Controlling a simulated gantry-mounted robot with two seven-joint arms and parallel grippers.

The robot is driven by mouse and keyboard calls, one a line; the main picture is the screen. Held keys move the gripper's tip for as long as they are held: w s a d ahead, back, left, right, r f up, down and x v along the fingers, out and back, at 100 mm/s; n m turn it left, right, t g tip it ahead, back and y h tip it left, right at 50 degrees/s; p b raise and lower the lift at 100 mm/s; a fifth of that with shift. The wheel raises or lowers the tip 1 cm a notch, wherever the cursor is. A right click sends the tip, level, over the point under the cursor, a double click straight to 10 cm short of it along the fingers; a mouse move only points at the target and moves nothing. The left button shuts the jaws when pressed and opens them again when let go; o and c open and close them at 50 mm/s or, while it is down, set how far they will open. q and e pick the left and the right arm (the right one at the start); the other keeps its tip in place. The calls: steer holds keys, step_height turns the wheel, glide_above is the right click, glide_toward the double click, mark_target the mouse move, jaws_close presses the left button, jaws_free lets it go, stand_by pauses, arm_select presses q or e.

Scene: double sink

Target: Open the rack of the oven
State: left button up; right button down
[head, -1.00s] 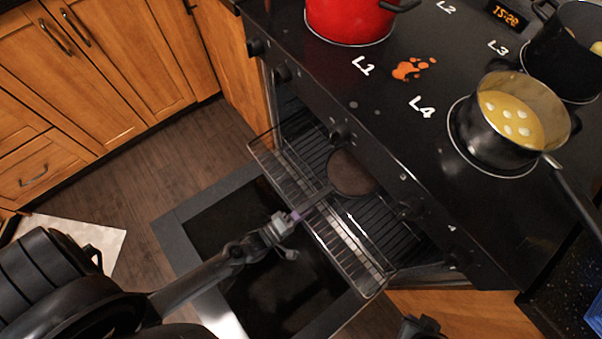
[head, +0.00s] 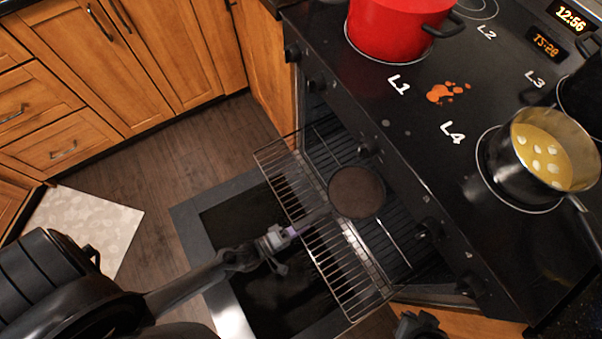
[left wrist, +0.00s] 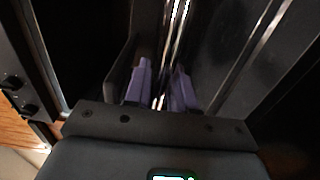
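The oven's wire rack (head: 352,291) sticks partway out of the oven, above the lowered oven door (head: 243,309). My left gripper (head: 291,231) is at the rack's outer part, with its purple fingers partly closed. In the left wrist view the fingers (left wrist: 161,85) have a narrow gap, with bright metal bars showing between them. They appear closed around the rack; the exact contact is hidden.
The black stovetop (head: 420,125) stands above the oven, carrying a red pot (head: 400,28) and a pot of yellow soup (head: 505,180). Knobs (head: 318,86) line the oven front. Wooden cabinets (head: 85,70) stand at left. The floor (head: 190,150) between is clear; a pale mat (head: 75,220) lies there.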

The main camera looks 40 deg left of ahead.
arm_select(q)
steer(key=shift+o, duration=1)
steer(key=shift+s+a, duration=0.1)
steer(key=p+v, duration=0.2)
steer(key=v, duration=0.8)
steer(key=shift+s+p, duration=0.3)
steer(key=shift+p, duration=0.05)
steer(key=shift+a, duration=0.1)
